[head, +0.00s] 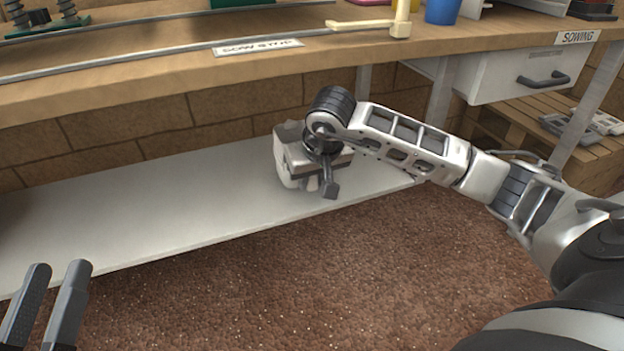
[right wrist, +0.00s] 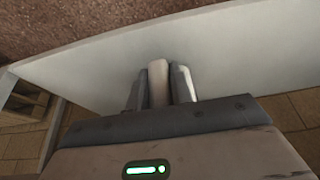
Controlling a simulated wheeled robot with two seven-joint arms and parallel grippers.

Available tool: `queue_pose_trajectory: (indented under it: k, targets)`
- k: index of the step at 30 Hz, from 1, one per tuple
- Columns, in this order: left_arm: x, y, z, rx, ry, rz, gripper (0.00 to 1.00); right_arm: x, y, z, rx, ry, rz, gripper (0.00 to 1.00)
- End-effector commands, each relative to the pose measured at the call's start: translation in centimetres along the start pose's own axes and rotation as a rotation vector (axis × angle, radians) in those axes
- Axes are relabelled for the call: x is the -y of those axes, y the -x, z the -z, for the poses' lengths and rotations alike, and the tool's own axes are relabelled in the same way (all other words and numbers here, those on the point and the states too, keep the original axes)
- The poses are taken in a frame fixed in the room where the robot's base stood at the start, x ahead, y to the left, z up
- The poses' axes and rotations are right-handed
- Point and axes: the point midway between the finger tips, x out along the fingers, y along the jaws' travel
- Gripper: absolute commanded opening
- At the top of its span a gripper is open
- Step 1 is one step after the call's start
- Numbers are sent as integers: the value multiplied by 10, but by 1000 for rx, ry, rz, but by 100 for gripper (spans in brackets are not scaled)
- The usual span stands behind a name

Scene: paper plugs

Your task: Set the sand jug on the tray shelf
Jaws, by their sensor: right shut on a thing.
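My right gripper (head: 328,188) is over the grey tray shelf (head: 130,205), near its right end. In the right wrist view its two dark fingers are shut on a narrow pale piece (right wrist: 158,85), which I take to be part of the sand jug. The rest of the jug is mostly hidden by the gripper, and I cannot tell whether it touches the shelf. A bit of white shows beside one finger. My left gripper (head: 58,268) is open and empty at the lower left, in front of the shelf's edge.
A wooden workbench (head: 160,75) overhangs the shelf, with a mallet (head: 390,25) and a blue cup (head: 442,10) on top. A white drawer (head: 520,75) hangs at the right. A brick wall (head: 220,115) stands behind. The shelf's left and middle are clear.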

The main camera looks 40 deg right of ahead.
Motion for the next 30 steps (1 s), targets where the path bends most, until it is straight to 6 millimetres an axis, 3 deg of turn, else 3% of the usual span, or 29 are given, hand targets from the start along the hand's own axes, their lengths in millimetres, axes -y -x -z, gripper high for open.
queue_pose_trajectory:
  k: [8,9,11,22,30]
  targets:
    - [0,-1,3,-21,-21,-5,36,0,-3,-1,-2,0,0,0]
    - [0,-1,4,-24,-25,-6,36,0,-2,-1,0,0,0,30]
    - [0,-1,4,-22,-23,-6,36,0,-2,-1,0,0,0,43]
    - [-1,-2,6,-9,-5,-7,36,0,4,1,-1,0,0,43]
    - [-6,16,-30,212,232,60,36,0,57,3,-5,2,-1,43]
